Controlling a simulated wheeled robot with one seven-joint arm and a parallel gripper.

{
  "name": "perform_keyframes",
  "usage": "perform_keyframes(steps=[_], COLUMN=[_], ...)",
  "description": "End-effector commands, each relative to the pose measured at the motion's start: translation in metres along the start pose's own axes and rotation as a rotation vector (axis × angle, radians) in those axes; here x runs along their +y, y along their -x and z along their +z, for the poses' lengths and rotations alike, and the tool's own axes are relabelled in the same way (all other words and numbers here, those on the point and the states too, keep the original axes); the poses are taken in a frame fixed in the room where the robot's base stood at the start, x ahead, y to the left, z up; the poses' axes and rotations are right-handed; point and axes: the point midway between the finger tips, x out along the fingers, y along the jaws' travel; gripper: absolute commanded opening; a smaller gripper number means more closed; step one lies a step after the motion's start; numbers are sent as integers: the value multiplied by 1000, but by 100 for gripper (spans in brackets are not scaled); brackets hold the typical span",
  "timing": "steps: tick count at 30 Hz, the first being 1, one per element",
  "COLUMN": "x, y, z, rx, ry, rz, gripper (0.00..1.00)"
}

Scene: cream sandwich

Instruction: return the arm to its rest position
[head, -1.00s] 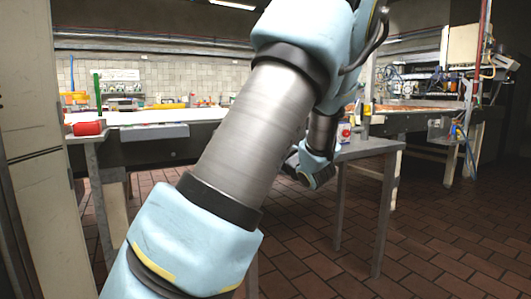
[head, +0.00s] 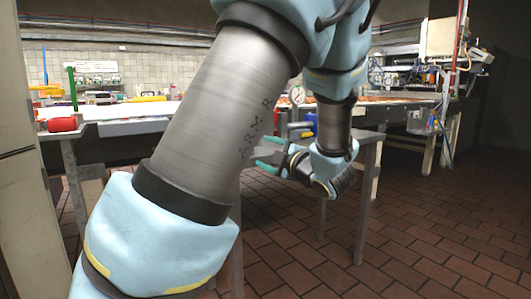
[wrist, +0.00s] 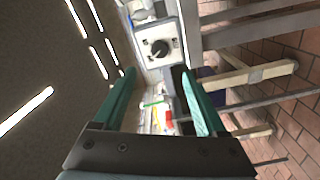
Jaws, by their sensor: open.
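My arm (head: 225,110) crosses the middle of the head view, bent at the elbow, with its forearm hanging down at the right. My gripper (head: 267,153) is at the end of it, in front of the small grey table, with its teal fingers pointing left. The fingers are apart and nothing is between them. In the wrist view my gripper (wrist: 156,85) also shows open and empty, with the room seen sideways beyond it.
A grey table (head: 367,138) stands close behind my gripper. A red object (head: 62,124) lies on a stand at the left, near a long white counter (head: 125,112). A pale cabinet (head: 22,200) is at the far left. The brick floor (head: 440,225) at the right is clear.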

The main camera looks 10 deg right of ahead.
Motion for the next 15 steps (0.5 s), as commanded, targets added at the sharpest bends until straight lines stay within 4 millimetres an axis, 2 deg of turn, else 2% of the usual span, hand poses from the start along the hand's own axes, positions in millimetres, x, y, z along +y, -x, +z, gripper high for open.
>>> perform_keyframes(steps=[4, 7, 12, 15], x=[-2, -12, -52, -80], y=[-4, -17, -44, -46], z=[0, 4, 14, 14], rx=[-14, -83, -343, -529], ry=[-11, -62, -259, -404], rz=[-10, -47, -162, -221], gripper=[74, 74, 74, 74])
